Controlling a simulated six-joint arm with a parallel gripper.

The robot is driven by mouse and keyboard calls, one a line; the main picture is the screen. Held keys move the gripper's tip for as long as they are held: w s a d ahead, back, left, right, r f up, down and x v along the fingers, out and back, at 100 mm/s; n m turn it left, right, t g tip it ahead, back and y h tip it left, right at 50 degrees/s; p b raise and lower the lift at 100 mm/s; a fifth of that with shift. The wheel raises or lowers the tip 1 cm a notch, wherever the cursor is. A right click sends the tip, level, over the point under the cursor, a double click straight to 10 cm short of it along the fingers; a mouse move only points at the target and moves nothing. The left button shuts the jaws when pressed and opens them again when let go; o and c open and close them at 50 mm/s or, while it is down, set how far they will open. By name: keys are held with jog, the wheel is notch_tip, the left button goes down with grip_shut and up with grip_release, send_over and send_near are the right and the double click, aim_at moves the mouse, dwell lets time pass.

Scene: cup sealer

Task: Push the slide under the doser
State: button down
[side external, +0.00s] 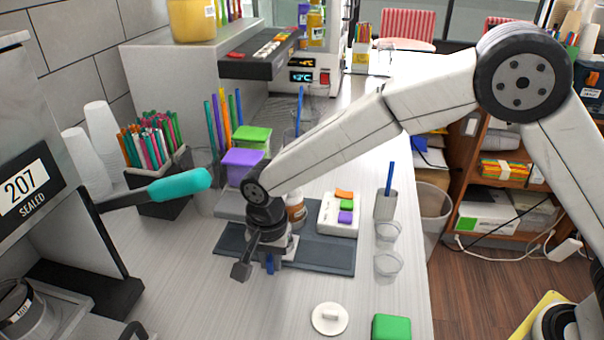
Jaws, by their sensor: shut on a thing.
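My gripper (262,262) points down at the front edge of a dark grey base plate (325,258) on the counter. The doser is hard to make out behind my arm; a grey block (232,204) and purple (243,163) and green (251,138) boxes stand there. An orange-brown bottle (296,207) stands behind the gripper.
The sealer (35,190) with its teal-handled lever (180,186) stands at left. A white button panel (338,215) lies right of the gripper, near clear cups (388,263). A white lid-like disc (330,318) and green block (391,327) lie in front. The counter left of the gripper is clear.

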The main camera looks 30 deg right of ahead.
jog(key=shift+w+r, duration=0.1)
jog(key=shift+w, duration=0.05)
jog(key=c, duration=0.6)
grip_release()
jog(key=shift+r, duration=3.9)
